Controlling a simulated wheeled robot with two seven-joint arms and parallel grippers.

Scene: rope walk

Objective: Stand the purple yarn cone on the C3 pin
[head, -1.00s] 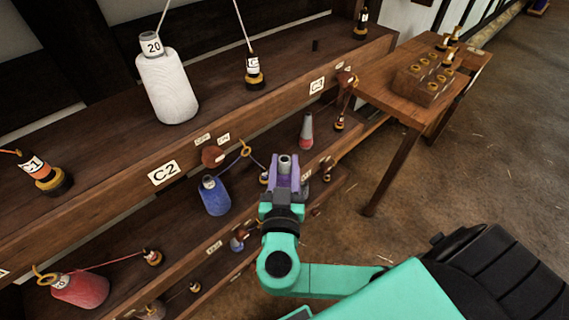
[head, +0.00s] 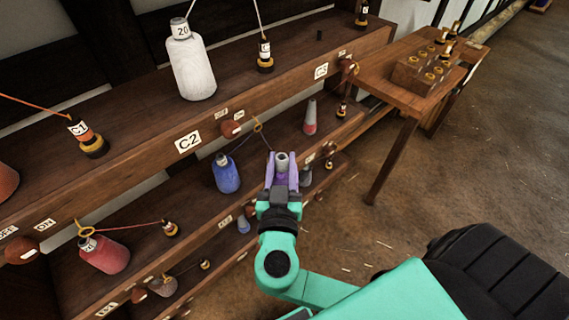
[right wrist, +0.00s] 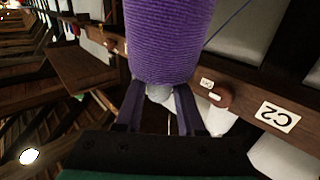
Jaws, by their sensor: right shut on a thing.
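The purple yarn cone (right wrist: 175,40) fills the top of the right wrist view. My right gripper (right wrist: 160,95) is shut on its pale tip. In the head view the cone's grey top (head: 282,158) shows between the fingertips of my right gripper (head: 282,172); its body is mostly hidden there. The gripper is in front of the shelves. The C3 pin (head: 319,35) is a short dark bare peg on the top shelf, above the C3 label (head: 321,71), farther back and right of the gripper. My left gripper is not in view.
Blue (head: 226,175) and red-grey (head: 310,117) cones sit on the shelf below. A wooden table (head: 385,85) with a block stands right. The floor right is clear.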

